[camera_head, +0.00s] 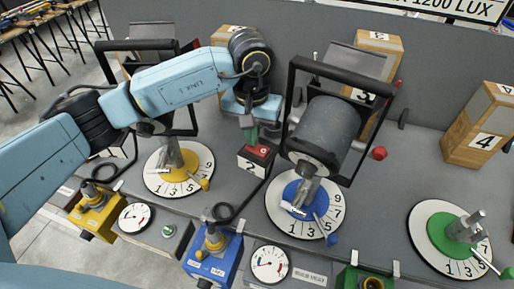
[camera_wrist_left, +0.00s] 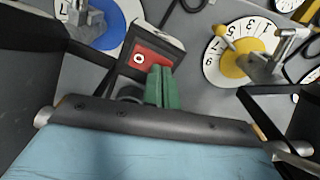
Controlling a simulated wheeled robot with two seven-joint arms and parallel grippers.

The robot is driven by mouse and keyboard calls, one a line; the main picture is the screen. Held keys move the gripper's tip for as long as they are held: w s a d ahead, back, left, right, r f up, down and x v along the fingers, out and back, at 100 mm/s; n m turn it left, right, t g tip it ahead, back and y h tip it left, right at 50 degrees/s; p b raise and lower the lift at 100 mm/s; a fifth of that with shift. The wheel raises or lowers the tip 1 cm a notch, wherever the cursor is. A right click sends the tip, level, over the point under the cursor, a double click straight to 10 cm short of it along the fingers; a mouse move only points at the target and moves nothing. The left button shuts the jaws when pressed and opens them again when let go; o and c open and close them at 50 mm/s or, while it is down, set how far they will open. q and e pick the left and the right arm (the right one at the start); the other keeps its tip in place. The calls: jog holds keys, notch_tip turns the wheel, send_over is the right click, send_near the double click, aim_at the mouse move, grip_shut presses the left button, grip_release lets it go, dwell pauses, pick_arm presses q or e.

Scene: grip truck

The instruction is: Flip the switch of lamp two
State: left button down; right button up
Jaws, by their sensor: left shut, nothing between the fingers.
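The switch box labelled 2 (camera_head: 252,165) sits on the grey bench in the middle of the head view. Its red rocker switch (camera_head: 263,151) is on top, partly behind my fingers. In the left wrist view the red rocker (camera_wrist_left: 147,58) shows a white 0 mark. My left gripper (camera_head: 251,137) has green fingers, shut with nothing between them, pointing down at the rocker. In the left wrist view the fingertips (camera_wrist_left: 158,72) are right beside the rocker; I cannot tell whether they touch it. A grey lamp (camera_head: 324,128) in a black frame stands to the right. My right gripper is not in view.
The blue-centred dial (camera_head: 333,213) lies below the lamp, the yellow-centred dial (camera_head: 207,160) left of the box, and the green-centred dial (camera_head: 424,226) at right. A wooden block labelled 4 (camera_head: 480,140) stands at the back right. A black cable loops in front of the box.

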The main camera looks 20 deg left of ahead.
pick_arm(q)
jog(key=shift+f, duration=0.15)
jog(key=shift+r+p, duration=1.15)
jog(key=shift+r, duration=2.35)
